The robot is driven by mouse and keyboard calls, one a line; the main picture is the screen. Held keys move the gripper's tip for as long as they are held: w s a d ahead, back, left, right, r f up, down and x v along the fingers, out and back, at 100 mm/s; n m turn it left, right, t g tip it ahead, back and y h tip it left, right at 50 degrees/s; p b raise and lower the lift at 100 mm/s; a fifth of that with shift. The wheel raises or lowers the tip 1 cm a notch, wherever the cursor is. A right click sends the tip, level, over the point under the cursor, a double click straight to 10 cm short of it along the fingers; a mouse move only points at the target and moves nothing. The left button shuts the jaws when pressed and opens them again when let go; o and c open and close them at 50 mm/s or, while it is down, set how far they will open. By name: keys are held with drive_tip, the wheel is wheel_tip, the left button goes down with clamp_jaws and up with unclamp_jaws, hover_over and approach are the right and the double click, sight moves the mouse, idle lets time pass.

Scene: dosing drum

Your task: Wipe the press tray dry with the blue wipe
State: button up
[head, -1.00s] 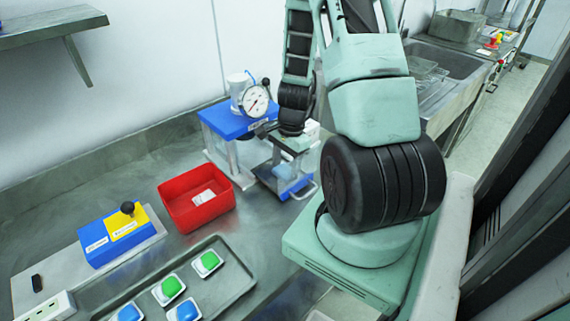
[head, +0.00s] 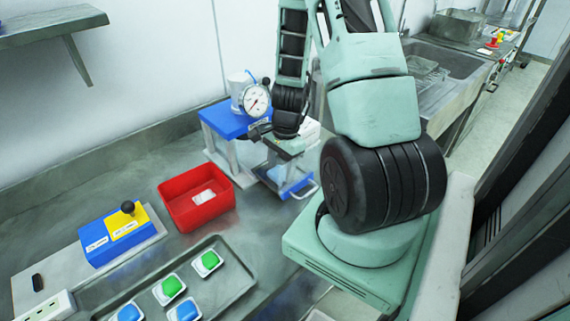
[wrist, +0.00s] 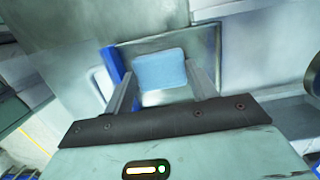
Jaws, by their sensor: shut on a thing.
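The light blue wipe (wrist: 160,68) is between the two fingers of my gripper (wrist: 162,80) in the wrist view, and my gripper is shut on it. It lies over a grey metal surface with a raised rim, which looks like the press tray (wrist: 205,42). In the head view the press (head: 226,120) has a blue top and a round gauge (head: 256,100). The tray with its blue handle (head: 303,189) is at the press's front right. A pale blue patch, likely the wipe (head: 277,174), shows there below my wrist. My fingers are mostly hidden in that view.
A red bin (head: 180,212) stands left of the press. A blue and yellow box with a black knob (head: 127,207) is farther left. A dark tray (head: 238,272) with green and blue pieces lies in front. A sink (head: 445,65) is behind my arm.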

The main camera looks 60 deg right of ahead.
drive_tip(key=shift+a, duration=0.35)
drive_tip(key=shift+s+d+f, duration=0.1)
drive_tip(key=shift+s+d, duration=0.1)
drive_tip(key=shift+d, duration=0.75)
drive_tip(key=shift+s+d, duration=0.2)
drive_tip(key=shift+d, duration=0.75)
drive_tip(key=shift+w+a, duration=0.2)
drive_tip(key=shift+a, duration=0.8)
drive_tip(key=shift+w+a, duration=0.25)
drive_tip(key=shift+a, duration=0.6)
drive_tip(key=shift+d, duration=0.1)
drive_tip(key=shift+s+d, duration=0.25)
drive_tip(key=shift+d, duration=0.65)
drive_tip(key=shift+s+d, duration=0.2)
drive_tip(key=shift+d, duration=0.7)
drive_tip(key=shift+w+a, duration=0.2)
drive_tip(key=shift+a, duration=0.85)
drive_tip(key=shift+w+a, duration=0.2)
drive_tip(key=shift+a, duration=0.8)
